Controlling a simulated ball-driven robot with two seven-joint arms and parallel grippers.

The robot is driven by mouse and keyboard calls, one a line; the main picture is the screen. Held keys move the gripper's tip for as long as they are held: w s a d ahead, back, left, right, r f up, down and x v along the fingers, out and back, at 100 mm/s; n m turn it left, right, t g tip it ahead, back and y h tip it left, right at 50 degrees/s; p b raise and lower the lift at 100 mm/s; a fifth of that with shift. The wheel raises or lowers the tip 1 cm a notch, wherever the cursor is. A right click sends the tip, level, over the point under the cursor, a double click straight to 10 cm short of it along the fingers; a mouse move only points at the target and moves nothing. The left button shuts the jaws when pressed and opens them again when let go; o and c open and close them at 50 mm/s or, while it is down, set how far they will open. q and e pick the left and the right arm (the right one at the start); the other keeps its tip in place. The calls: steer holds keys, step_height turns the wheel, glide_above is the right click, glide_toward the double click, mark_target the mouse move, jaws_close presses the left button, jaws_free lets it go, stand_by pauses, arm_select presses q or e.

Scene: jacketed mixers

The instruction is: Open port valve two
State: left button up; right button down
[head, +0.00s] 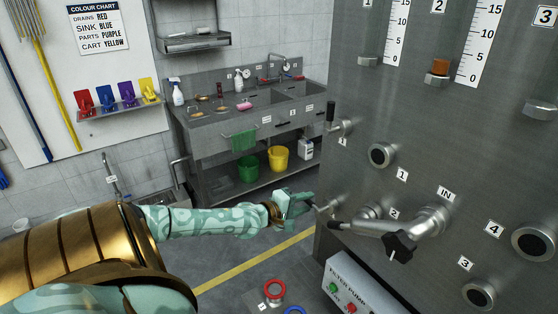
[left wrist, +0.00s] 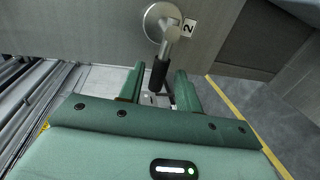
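Port valve two (left wrist: 163,24) shows in the left wrist view as a round metal fitting on the grey vessel wall, beside a label "2" (left wrist: 188,28). Its lever comes toward my wrist and ends in a black grip (left wrist: 158,74). My left gripper (left wrist: 158,82) is open, with a finger on each side of the black grip and small gaps visible. In the head view my left gripper (head: 303,204) is at the vessel's left edge, by the metal end of a valve near label "2" (head: 395,214); its fingers hide part of the lever. My right gripper is not in view.
The grey vessel (head: 440,130) fills the right side. Valve one (head: 337,124) has an upright black handle. The IN pipe (head: 430,222) with a black knob (head: 399,246) juts out close right of my gripper. A pump box (head: 350,285) stands below. A sink bench (head: 240,125) is behind.

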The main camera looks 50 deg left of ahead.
arm_select(q)
steer(key=p+v, duration=0.3)
steer(key=v, duration=1.1)
steer(key=shift+s+p, duration=0.2)
steer(key=shift+p, duration=0.15)
steer(key=shift+r, duration=0.1)
